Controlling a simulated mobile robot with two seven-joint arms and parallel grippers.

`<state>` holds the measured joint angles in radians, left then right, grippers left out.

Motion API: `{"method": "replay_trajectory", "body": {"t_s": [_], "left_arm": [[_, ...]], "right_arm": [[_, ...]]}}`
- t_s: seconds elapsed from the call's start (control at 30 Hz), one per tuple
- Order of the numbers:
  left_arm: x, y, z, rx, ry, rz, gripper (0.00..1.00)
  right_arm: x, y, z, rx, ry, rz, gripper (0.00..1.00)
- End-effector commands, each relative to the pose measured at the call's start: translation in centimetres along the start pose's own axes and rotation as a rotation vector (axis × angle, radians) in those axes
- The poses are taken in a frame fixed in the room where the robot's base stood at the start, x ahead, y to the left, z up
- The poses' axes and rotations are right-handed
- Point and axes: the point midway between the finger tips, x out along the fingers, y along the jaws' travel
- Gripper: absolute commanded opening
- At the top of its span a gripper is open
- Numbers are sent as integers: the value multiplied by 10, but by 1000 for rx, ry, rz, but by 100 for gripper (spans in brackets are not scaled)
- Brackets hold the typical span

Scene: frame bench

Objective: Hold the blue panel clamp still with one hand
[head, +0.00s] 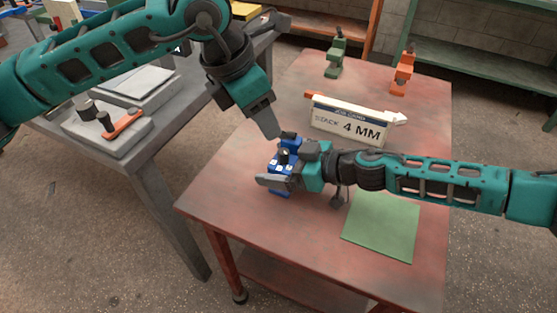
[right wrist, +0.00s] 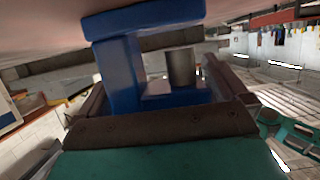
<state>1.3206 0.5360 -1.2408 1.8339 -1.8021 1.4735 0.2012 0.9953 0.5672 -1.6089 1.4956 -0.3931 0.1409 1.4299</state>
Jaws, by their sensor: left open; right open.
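The blue panel clamp (head: 279,187) stands on the red table, partly hidden behind my right gripper in the head view. My right gripper (head: 268,169) is open, with its fingers around or beside the clamp. In the right wrist view the clamp (right wrist: 122,72) fills the space ahead of the gripper (right wrist: 150,95), with a grey cylindrical part on it; contact cannot be told. My left gripper (head: 272,132) is open, just above and behind the clamp, pointing down. It appears apart from the clamp, though the gap is hard to judge.
A sign reading "4 MM" (head: 347,123) stands behind the right arm. A green clamp (head: 336,54) and an orange clamp (head: 403,70) stand at the table's far side. A green mat (head: 381,226) lies at front right. A grey bench (head: 150,140) is at left.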

Motion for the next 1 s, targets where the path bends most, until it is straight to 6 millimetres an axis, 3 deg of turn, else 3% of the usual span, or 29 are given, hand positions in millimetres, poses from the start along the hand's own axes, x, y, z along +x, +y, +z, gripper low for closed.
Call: {"method": "replay_trajectory", "body": {"t_s": [0.33, 0.9, 1.0], "left_arm": [[0, 0, 0, 0, 0, 0, 43], [0, 0, 0, 0, 0, 0, 43], [0, 0, 0, 0, 0, 0, 43]], "right_arm": [[3, 0, 0, 0, 0, 1, 100], [3, 0, 0, 0, 0, 0, 45], [3, 0, 0, 0, 0, 0, 44]]}}
